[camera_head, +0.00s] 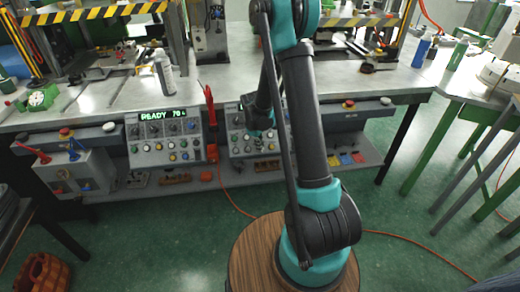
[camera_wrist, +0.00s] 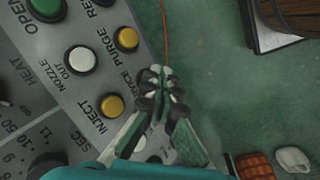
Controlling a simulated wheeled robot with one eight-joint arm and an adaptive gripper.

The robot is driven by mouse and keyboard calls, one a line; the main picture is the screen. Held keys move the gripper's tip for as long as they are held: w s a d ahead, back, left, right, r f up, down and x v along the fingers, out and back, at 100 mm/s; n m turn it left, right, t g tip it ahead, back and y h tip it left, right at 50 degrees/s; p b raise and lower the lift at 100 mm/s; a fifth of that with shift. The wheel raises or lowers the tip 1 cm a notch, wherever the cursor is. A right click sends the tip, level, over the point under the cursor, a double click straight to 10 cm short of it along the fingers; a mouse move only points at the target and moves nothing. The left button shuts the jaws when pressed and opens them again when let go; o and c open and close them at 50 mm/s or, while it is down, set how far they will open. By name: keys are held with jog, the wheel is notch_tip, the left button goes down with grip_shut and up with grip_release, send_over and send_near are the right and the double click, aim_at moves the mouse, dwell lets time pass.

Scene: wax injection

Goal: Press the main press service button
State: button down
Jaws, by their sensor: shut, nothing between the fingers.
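The wrist view shows a grey control panel (camera_wrist: 90,132) with round buttons. A white button (camera_wrist: 82,59) is labelled NOZZLE OUT, and one yellow button (camera_wrist: 112,106) is labelled INJECT. Another yellow button (camera_wrist: 126,38) has PURGE beside it. A label ending in "ICE" lies between the yellow buttons and my gripper (camera_wrist: 161,88); my gripper may hide the button there. My gripper is shut and empty, its tips over the panel's edge. I cannot tell whether they touch. In the head view my arm's end is in front of the right-hand panel (camera_head: 236,145).
A second panel (camera_head: 165,152), with a READY 70 display, stands to the left under the bench (camera_head: 215,85). A red lever (camera_head: 210,105) stands between the panels. A spray bottle (camera_head: 164,75) is on the bench.

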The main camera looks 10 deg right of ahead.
jog(key=shift+s+r, duration=0.5)
jog(key=shift+s, duration=0.1)
jog(key=shift+s+r, duration=1.65)
jog(key=shift+s, duration=0.3)
jog(key=s+d+r+m+t+y, duration=0.1)
jog(key=s+r+m, duration=0.3)
jog(key=s, duration=0.6)
jog(key=s+d+r+m+t, duration=0.2)
jog(key=s+m, duration=0.4)
jog(key=s, duration=0.5)
jog(key=shift+d+r+m+y, duration=0.35)
jog(key=shift+d+r, duration=0.25)
jog(key=shift+r, duration=0.5)
jog(key=shift+w, duration=0.1)
